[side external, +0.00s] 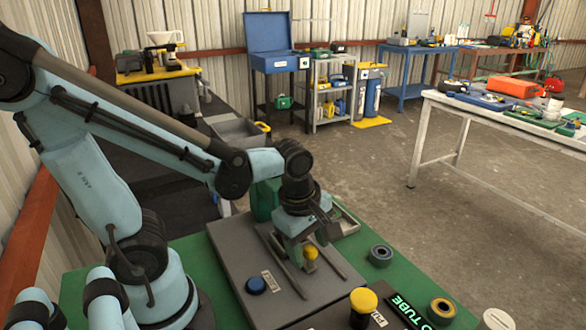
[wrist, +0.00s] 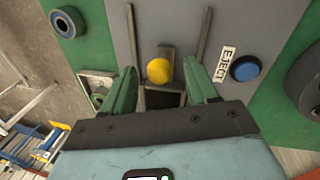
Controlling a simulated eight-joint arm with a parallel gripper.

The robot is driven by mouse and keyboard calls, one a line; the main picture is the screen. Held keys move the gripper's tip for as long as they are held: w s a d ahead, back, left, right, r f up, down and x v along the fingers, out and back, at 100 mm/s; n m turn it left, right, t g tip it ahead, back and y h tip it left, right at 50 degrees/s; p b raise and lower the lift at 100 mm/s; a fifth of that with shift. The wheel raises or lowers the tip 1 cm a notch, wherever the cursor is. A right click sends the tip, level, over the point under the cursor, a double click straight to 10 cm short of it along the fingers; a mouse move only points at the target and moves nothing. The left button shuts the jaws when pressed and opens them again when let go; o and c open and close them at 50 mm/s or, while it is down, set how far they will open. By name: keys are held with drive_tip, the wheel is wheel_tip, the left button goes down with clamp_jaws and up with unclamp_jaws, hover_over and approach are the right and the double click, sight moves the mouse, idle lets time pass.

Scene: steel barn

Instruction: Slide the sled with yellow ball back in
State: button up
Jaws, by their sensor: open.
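The yellow ball (side external: 310,252) stands on a small sled between two dark parallel rails on the grey panel (side external: 235,262). In the wrist view the ball (wrist: 158,71) sits on a narrow grey-brown sled piece (wrist: 166,52), with a dark opening behind it. My gripper (side external: 306,244) is low over the panel, its green fingers open. In the wrist view my gripper (wrist: 160,66) has one finger on each side of the ball, with visible gaps, so it appears not to touch it. The sled's lower part is partly hidden by the gripper.
A blue button (side external: 256,285) beside an EJECT label is on the panel. A second yellow knob on a black post (side external: 363,300) stands at the front.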

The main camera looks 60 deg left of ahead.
drive_tip(key=shift+f, duration=0.2)
clamp_jaws()
idle(0.3)
